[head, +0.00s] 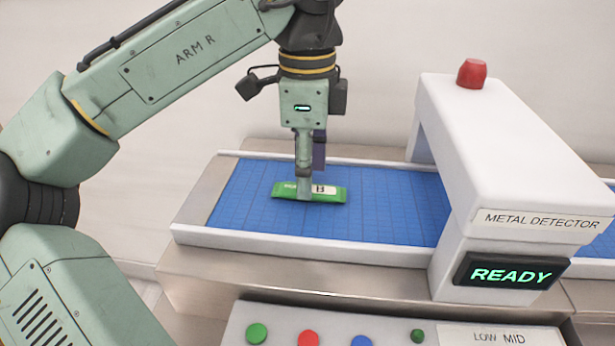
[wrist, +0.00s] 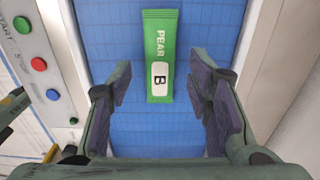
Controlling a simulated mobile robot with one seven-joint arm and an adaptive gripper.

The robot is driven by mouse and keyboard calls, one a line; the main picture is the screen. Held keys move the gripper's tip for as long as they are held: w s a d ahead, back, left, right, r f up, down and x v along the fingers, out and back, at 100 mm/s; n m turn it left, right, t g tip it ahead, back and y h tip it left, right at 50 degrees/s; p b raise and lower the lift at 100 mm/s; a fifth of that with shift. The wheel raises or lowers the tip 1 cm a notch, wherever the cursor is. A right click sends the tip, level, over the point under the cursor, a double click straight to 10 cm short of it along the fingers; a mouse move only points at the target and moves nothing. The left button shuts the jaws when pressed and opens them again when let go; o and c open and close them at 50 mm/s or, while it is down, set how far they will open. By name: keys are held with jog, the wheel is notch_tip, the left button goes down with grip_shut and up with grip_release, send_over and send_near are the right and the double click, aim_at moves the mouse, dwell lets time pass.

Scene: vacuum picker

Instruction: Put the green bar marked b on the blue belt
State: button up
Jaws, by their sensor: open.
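The green bar (head: 329,194) with a white label marked B lies on the blue belt (head: 388,208), left of the metal detector. In the wrist view the bar (wrist: 160,40) also reads PEAR and lies flat on the blue belt (wrist: 225,40). My gripper (head: 305,190) is right above the bar in the head view and hides part of it. In the wrist view my gripper (wrist: 162,95) has its two fingers spread apart, with a gap to the bar on each side. The bar's near end lies between the fingertips.
A white metal detector (head: 515,130) with a red lamp (head: 472,73) and a READY display (head: 510,272) spans the belt on the right. A panel with coloured buttons (head: 308,338) stands in front. The belt left of the bar is clear.

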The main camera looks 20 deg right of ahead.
notch_tip(320, 180, up, 10)
jog(key=p, duration=0.2)
dwell(0.3)
